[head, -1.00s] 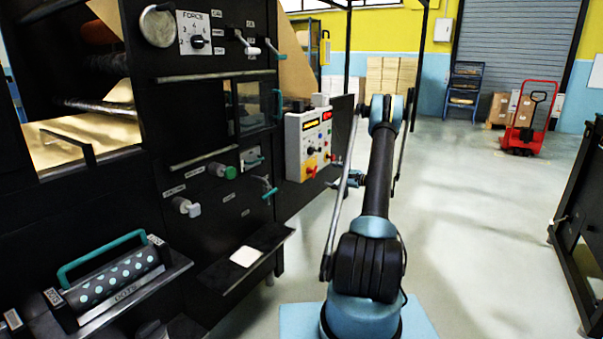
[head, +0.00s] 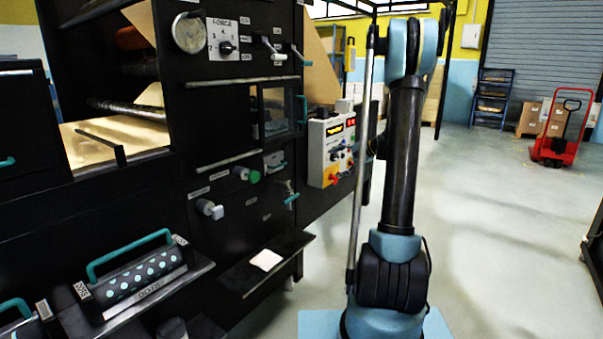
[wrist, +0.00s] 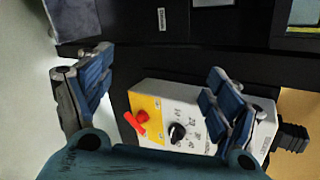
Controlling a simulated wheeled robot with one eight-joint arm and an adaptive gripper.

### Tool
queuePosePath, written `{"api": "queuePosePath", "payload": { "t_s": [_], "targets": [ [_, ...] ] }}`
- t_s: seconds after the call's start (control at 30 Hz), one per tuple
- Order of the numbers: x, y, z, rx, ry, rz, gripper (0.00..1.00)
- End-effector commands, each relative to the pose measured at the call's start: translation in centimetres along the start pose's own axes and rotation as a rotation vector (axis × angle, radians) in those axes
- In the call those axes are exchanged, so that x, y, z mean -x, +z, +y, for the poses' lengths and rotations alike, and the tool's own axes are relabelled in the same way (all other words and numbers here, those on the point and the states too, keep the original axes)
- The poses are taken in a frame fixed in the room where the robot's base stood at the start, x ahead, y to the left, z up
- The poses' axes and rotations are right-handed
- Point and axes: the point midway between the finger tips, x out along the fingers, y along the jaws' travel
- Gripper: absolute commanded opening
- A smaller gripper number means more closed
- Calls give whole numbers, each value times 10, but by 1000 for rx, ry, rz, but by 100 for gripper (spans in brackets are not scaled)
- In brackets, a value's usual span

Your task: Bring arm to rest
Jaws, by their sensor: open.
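My arm stands upright on its blue base in the head view, right of the black machine (head: 232,120). My gripper is not visible in the head view. In the wrist view my gripper (wrist: 160,95) shows its two blue fingers spread wide apart, with nothing between them. Beyond the fingers is the white control box (wrist: 190,95) with a yellow panel, a red switch and a black dial. The control box also shows in the head view (head: 320,150), mounted on the machine beside my arm. The right finger overlaps part of the box in the wrist view.
A dotted roller (head: 138,278) with a teal handle sits on a low shelf at the left. A small ledge with a white pad (head: 265,260) juts out near my base. A red pallet jack (head: 558,135) stands far right. Open floor (head: 510,230) lies right of my arm.

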Motion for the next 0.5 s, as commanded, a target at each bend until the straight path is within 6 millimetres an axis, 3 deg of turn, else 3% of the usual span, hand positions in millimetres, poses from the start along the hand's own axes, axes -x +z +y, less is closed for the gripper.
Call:
{"api": "queuePosePath", "payload": {
  "t_s": [0.1, 0.5],
  "targets": [
    [11, 33, 5, 53, 58, 13, 83],
    [50, 127, 44, 237, 251, 53, 83]
  ]
}}
